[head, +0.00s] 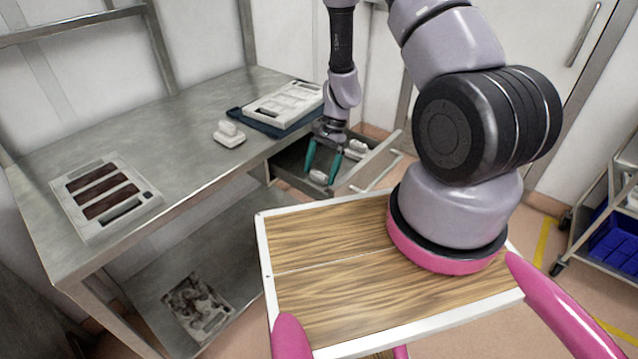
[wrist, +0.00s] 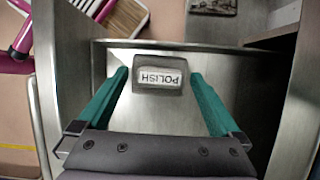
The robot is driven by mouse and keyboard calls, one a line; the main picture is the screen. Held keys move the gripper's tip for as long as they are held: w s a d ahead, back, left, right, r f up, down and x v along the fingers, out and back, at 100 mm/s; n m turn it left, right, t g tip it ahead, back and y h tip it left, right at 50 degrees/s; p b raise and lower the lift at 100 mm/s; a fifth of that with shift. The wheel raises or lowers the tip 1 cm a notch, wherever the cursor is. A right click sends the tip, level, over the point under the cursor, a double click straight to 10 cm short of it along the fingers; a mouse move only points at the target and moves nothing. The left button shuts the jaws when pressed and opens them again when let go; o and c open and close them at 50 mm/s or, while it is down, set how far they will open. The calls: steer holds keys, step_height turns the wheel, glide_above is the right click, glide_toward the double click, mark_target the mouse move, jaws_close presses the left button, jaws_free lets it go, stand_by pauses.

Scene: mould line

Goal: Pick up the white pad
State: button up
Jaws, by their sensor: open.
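In the wrist view, a grey block with a white label reading "POLISH" (wrist: 158,75) sits on the drawer floor between the fingertips of my gripper (wrist: 160,76), with gaps on both sides. Other white pieces (head: 355,148) lie farther back in the drawer. Another white block (head: 229,133) with a raised grip is on the bench.
The metal bench (head: 185,125) holds a white mould tray with dark cavities (head: 105,195) and a white tray (head: 285,100) on a blue mat. The drawer walls stand close around my gripper. A cart with blue bins (head: 615,240) stands at right.

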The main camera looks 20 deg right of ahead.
mark_target(321, 173)
steer(key=c, duration=1.3)
step_height(321, 173, up, 10)
steer(key=shift+r, duration=0.1)
